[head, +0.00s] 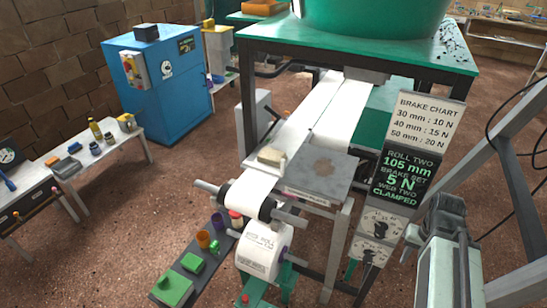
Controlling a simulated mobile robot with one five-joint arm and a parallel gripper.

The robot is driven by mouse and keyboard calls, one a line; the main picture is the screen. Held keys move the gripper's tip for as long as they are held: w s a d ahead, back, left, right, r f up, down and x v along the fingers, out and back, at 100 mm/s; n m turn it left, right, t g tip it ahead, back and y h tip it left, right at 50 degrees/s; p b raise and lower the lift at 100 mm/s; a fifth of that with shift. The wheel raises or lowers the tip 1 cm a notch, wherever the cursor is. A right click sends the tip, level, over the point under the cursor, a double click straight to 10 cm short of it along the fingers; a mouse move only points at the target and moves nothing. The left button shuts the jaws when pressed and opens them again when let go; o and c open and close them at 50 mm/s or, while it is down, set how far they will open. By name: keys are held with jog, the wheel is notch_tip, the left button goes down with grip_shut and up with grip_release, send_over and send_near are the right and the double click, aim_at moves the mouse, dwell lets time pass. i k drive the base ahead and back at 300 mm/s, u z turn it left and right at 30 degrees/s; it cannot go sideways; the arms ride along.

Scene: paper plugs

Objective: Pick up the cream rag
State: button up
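A small cream folded piece (271,157), which looks like the cream rag, lies on the left front part of the machine's top. It rests beside the grey plate (318,172), near where the white paper web passes over the front roller. My arm stands at the lower right, and its dark end with my gripper (447,207) is well to the right of the rag and apart from it. The fingers cannot be made out, so I cannot tell whether they are open or shut. Nothing held is visible.
A sign board (408,150) with dials stands between my arm and the rag. A green table (350,45) overhangs behind it. A paper roll (262,252) hangs below. A dark tray (215,262) holds green blocks and small pots. A blue cabinet (160,80) stands back left.

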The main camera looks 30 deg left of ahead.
aim_at(268, 156)
jog(key=u, duration=3.7)
jog(key=k, duration=1.35)
jog(key=z, duration=0.75)
jog(key=i, duration=1.6)
jog(key=u, duration=0.1)
